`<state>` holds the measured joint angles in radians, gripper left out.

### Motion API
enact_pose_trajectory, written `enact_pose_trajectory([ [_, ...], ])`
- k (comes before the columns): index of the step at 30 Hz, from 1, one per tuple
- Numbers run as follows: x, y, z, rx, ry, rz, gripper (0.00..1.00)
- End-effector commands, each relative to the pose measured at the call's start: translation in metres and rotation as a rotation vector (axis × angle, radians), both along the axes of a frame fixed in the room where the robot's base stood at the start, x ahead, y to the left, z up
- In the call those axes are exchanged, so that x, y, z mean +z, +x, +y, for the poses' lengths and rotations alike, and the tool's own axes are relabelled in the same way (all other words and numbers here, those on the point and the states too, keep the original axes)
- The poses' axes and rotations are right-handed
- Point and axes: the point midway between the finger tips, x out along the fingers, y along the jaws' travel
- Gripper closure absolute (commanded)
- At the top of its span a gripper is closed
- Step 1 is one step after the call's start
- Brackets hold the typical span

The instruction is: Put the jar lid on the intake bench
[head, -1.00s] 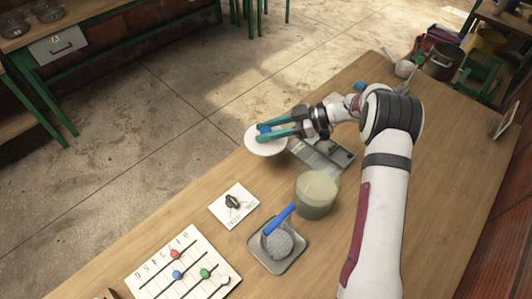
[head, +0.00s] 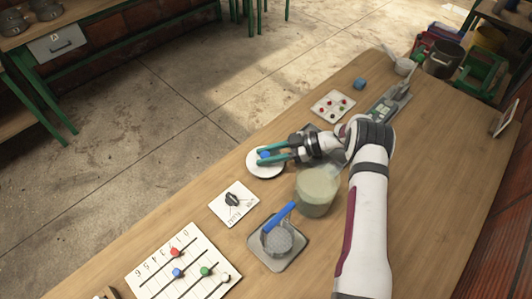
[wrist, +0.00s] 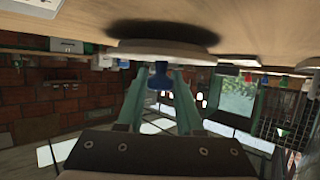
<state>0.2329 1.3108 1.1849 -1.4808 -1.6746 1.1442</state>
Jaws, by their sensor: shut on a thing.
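The jar lid (head: 257,171) is a white disc with a blue knob, in the head view left of the arm. My gripper (head: 264,155) is shut on the blue knob, which shows between the fingers in the wrist view (wrist: 159,75). The lid is over the left edge area of the wooden intake bench (head: 440,180). In the wrist view, which is upside down, a dark shadow lies on the bench beside the white disc (wrist: 165,50). The lid looks very close to the bench, but I cannot tell whether it touches.
A jar with pale contents (head: 316,193) stands right of the lid. A dial card (head: 233,203), a tray with a blue-handled strainer (head: 278,242) and a slider board (head: 182,268) lie nearer. A card with coloured dots (head: 334,106) and a grey device (head: 388,103) are farther back.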

Motion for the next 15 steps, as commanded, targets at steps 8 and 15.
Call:
enact_pose_trajectory([
  [8,-0.0044,0.0001,0.0000,0.000,0.000,0.000,0.55],
  [15,-0.0043,0.0001,0.0000,0.000,0.000,0.000,0.34],
])
